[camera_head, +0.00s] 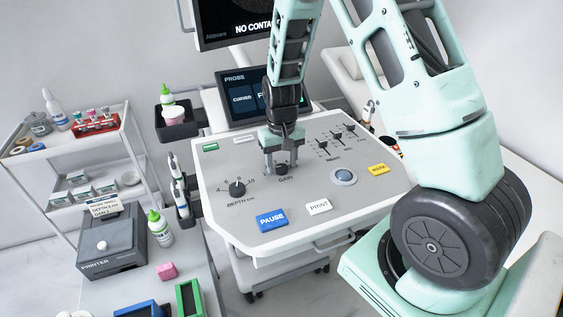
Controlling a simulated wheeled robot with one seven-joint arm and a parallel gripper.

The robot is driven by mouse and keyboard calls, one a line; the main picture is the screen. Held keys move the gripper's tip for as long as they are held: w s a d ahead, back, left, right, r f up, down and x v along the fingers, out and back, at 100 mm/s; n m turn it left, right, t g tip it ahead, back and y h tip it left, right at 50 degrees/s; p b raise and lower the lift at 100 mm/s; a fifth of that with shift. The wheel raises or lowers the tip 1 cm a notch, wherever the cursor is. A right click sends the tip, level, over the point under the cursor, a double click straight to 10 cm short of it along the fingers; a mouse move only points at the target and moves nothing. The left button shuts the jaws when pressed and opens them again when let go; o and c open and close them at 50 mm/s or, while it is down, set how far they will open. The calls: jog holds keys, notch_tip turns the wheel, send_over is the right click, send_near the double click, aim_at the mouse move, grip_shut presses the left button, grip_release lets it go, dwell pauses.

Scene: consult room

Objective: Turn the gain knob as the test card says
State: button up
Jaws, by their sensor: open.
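The gain knob (281,170) is a small dark knob near the middle of the white control panel (225,215), above the printed word GAIN. My gripper (282,163) points down over it, its two grey fingers on either side of the knob and apart. Whether the fingertips touch the knob cannot be told. The fingers partly hide the knob and its scale, so its setting cannot be read. A small white card (104,207) with printed lines, including DEPTH and GAIN, stands on the printer (112,245) at left; its numbers are too small to read surely.
The dark depth knob (237,188) is left of my gripper. Blue PAUSE (272,219), white PRINT (319,207) and yellow MARK (378,169) buttons, a trackball (344,177) and sliders (337,136) surround it. The probe screen (250,97) stands behind.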

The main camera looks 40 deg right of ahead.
jog(key=shift+f, duration=0.3)
jog(key=c, duration=1)
jog(key=shift+o, duration=0.2)
jog(key=shift+r+m, duration=0.1)
jog(key=shift+m, duration=0.2)
jog(key=m+p, duration=0.1)
jog(key=m, duration=0.2)
jog(key=shift+p, duration=0.3)
jog(key=shift+w+m+p, duration=0.1)
jog(key=shift+m+p, duration=0.55)
jog(key=shift+m, duration=1.45)
